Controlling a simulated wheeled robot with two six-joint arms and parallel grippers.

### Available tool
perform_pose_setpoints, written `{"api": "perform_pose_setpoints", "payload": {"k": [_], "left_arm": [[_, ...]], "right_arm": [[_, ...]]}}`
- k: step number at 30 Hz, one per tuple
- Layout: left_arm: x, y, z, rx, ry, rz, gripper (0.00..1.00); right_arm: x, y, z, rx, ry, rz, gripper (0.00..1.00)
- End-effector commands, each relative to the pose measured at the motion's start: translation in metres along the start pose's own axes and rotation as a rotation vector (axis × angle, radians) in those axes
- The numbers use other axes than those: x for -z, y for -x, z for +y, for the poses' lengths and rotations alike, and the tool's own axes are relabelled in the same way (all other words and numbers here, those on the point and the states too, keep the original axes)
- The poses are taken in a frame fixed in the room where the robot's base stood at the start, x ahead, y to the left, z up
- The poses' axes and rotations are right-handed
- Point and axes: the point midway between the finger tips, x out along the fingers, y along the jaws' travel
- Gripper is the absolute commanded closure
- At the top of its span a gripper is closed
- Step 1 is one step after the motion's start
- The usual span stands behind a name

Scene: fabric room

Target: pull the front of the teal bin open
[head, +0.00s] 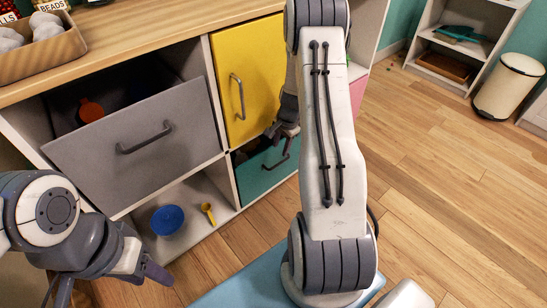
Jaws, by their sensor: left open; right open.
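The teal bin (256,176) sits in the lower compartment, below the yellow door. My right arm hides the area to the right of the bin. My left gripper (150,275) is open and empty at the lower left, away from the teal bin.
A grey bin front (140,150) is tilted open at the left. Below it, an open shelf holds a blue bowl (168,220) and a yellow scoop (208,212). The yellow door (247,75) is shut. A cream trash can (508,86) stands far right. The wooden floor is clear there.

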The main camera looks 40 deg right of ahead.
Motion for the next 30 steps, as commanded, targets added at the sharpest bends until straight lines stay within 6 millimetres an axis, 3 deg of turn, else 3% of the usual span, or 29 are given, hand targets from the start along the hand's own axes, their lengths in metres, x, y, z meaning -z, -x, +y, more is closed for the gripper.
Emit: {"api": "perform_pose_setpoints", "payload": {"k": [9,15,28,29,30], "left_arm": [[-0.002,-0.037,-0.003,0.000,0.000,0.000,0.50],[-0.003,-0.052,-0.004,0.000,0.000,0.000,0.50],[-0.003,-0.054,-0.004,0.000,0.000,0.000,0.50],[-0.003,-0.054,-0.004,0.000,0.000,0.000,0.50],[-0.003,-0.054,-0.004,0.000,0.000,0.000,0.50]], "right_arm": [[0.004,-0.063,0.004,-0.001,-0.004,0.001,0.55],[0.003,-0.089,0.003,-0.001,-0.003,0.000,0.55],[0.001,-0.097,0.001,0.000,0.000,0.000,0.55],[0.001,-0.097,0.001,0.000,0.000,0.000,0.63],[0.001,-0.097,0.001,0.000,0.000,0.000,0.78]]}}
